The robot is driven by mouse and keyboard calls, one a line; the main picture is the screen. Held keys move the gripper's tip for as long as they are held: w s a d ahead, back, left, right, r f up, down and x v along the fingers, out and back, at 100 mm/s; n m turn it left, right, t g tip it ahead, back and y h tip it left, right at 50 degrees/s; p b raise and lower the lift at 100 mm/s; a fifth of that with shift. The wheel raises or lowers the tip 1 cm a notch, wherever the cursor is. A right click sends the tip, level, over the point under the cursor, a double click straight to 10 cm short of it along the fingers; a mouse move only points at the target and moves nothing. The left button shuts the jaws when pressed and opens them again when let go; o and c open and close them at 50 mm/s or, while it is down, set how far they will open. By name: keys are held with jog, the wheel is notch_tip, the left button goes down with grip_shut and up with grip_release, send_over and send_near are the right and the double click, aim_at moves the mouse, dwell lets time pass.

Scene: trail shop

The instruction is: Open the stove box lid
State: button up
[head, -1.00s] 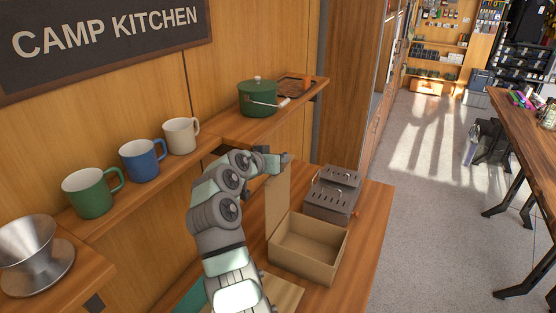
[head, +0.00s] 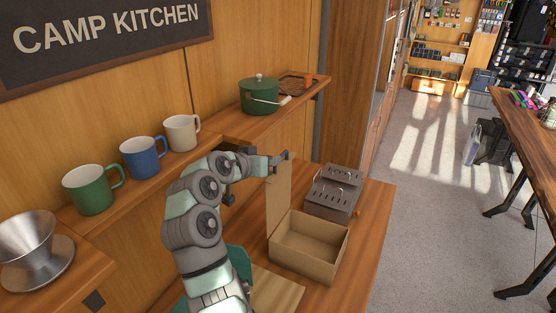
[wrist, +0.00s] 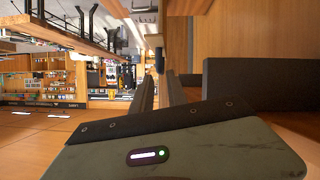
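The stove box (head: 308,263) is an open-topped brown cardboard box on the wooden counter. Its lid (head: 279,200) stands about upright along the left side, and the inside looks empty. My gripper (head: 285,156) is at the top edge of the lid; I cannot tell whether it touches it. In the wrist view, the two grey fingers of my gripper (wrist: 161,88) stand apart with a narrow gap and nothing clearly held between them. The lid cannot be made out for sure in the wrist view.
A grey metal stove (head: 332,193) stands right behind the box. A shelf above the counter holds a green pot (head: 259,95), a green mug (head: 90,189), a blue mug (head: 142,157) and a cream mug (head: 181,132). The counter right of the box (head: 366,235) is clear.

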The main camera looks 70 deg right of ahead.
jog(key=v, duration=0.4)
dwell(0.6)
